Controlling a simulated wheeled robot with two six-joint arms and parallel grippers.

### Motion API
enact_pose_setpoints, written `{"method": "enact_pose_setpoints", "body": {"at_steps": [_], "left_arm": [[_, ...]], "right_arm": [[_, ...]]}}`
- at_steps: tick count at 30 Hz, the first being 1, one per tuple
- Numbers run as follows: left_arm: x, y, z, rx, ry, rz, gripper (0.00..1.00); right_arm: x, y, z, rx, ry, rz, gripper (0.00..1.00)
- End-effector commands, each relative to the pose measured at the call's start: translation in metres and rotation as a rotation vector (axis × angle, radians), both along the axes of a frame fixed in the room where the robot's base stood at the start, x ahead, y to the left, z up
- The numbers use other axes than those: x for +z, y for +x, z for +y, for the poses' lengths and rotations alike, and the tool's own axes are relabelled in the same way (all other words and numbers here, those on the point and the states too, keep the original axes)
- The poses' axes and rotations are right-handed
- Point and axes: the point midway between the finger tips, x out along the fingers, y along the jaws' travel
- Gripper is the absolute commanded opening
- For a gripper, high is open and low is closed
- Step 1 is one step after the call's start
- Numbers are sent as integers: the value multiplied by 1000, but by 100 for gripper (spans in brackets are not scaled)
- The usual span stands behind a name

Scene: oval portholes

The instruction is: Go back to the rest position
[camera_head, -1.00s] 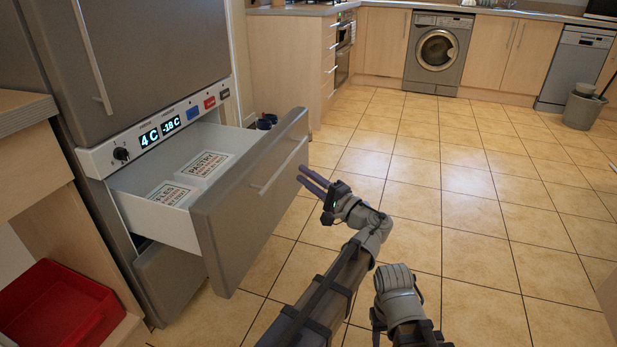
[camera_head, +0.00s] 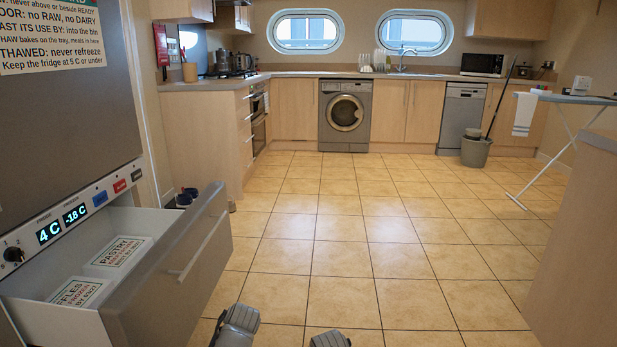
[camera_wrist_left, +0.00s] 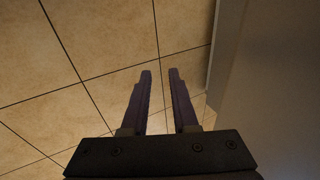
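My left gripper (camera_wrist_left: 160,73) shows in the left wrist view. Its two purple fingers are apart with nothing between them, above the tiled floor. A grey surface stands close at the right of that view. In the head view only two grey parts of my arms show at the bottom edge; neither gripper's fingers show there. The freezer drawer (camera_head: 176,277) stands open at the left. Inside it lie two white labelled packs, a pastry one (camera_head: 122,252) and one at the front (camera_head: 80,292) whose label reads partly as waffles or similar.
The fridge panel (camera_head: 72,215) reads 4 C and -18 C. Dark blue cups or shoes (camera_head: 187,197) sit beyond the drawer. A washing machine (camera_head: 344,115), a grey bucket (camera_head: 475,150) and an ironing board (camera_head: 570,98) stand farther off. A counter (camera_head: 575,255) is at right. The middle floor is clear.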

Motion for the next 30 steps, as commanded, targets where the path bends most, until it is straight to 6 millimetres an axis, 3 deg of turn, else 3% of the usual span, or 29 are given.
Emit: {"method": "enact_pose_setpoints", "body": {"at_steps": [6,11,12,20,30], "left_arm": [[-18,-30,-34,60,-276,25,27],[-17,-44,-59,88,-442,38,27],[-2,-45,-68,62,-426,51,27],[43,-63,-110,-52,-377,116,27],[117,-100,-167,-229,-290,209,27]], "right_arm": [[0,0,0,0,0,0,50],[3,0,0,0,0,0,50],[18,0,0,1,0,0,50],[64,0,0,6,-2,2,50],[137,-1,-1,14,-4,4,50]]}}
